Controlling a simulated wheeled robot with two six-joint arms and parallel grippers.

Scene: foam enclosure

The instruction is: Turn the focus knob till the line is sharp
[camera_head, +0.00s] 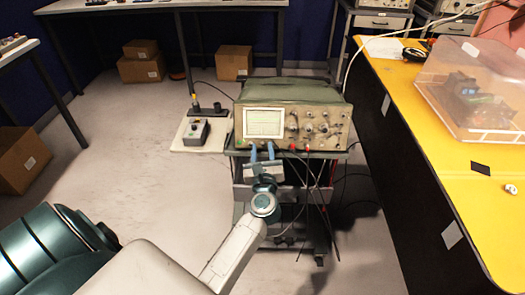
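The oscilloscope (340,124) stands on a dark cart, with a green cover over its top. Its pale screen (263,122) is on the left of the front panel. Any line on it is too faint and small to make out. Several knobs (308,128) sit right of the screen; I cannot tell which one is the focus knob. My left gripper (262,151) points at the panel's lower left, just below the screen. Its two blue fingers are apart, and I see nothing between them. I cannot tell whether they touch the panel. My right gripper is not in view.
A small box with a knob (196,131) sits on a white board left of the oscilloscope. Cables (318,185) hang from the panel down the cart's front. A yellow table (420,120) with a clear case (470,85) stands at right. The floor at left is mostly clear.

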